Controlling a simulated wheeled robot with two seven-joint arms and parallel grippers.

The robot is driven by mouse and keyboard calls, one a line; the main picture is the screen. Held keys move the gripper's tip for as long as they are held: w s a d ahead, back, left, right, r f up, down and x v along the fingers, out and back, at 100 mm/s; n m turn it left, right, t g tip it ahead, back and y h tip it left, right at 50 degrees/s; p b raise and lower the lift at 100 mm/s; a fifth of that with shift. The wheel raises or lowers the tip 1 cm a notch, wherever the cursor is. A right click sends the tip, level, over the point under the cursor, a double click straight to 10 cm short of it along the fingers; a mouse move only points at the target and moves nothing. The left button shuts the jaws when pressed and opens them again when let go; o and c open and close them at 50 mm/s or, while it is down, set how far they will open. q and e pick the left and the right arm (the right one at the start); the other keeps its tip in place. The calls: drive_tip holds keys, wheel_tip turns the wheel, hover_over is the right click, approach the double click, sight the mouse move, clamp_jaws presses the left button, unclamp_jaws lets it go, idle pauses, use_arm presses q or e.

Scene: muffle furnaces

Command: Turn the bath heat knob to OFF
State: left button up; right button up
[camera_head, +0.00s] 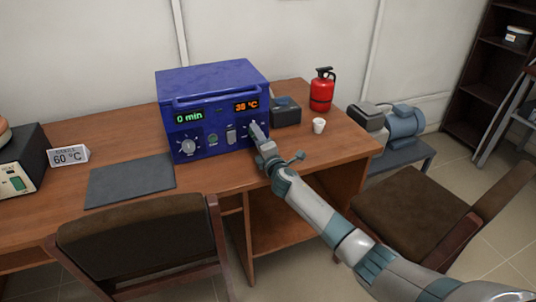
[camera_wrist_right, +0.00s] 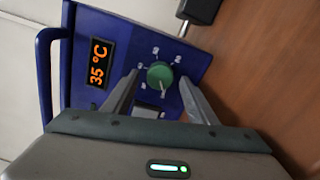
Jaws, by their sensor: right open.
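The bath is a blue box (camera_head: 212,108) on the wooden table, with a green "0 min" display and an orange "35 °C" display (camera_head: 246,106). In the right wrist view a green round knob (camera_wrist_right: 160,74) sits on the blue panel beside the "35 °C" display (camera_wrist_right: 99,63), its white pointer mark toward the bottom of the picture. The labels around it are too small to read. My right gripper (camera_head: 254,130) is at the panel's right side and hides most of that knob in the head view. Its open fingers (camera_wrist_right: 160,92) stand either side of the knob. My left gripper is out of view.
A second knob (camera_head: 188,147) and a switch (camera_head: 231,134) are on the panel. A dark box (camera_head: 286,111), white cup (camera_head: 319,126) and red extinguisher (camera_head: 322,90) stand right of the bath. Chairs (camera_head: 137,246) stand in front.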

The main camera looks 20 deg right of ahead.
drive_tip(key=shift+s, duration=0.7)
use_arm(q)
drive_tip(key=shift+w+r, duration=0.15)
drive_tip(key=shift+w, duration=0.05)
use_arm(e)
drive_tip(key=s, duration=1.5)
drive_tip(key=shift+s+d, duration=0.3)
drive_tip(key=shift+s, duration=0.05)
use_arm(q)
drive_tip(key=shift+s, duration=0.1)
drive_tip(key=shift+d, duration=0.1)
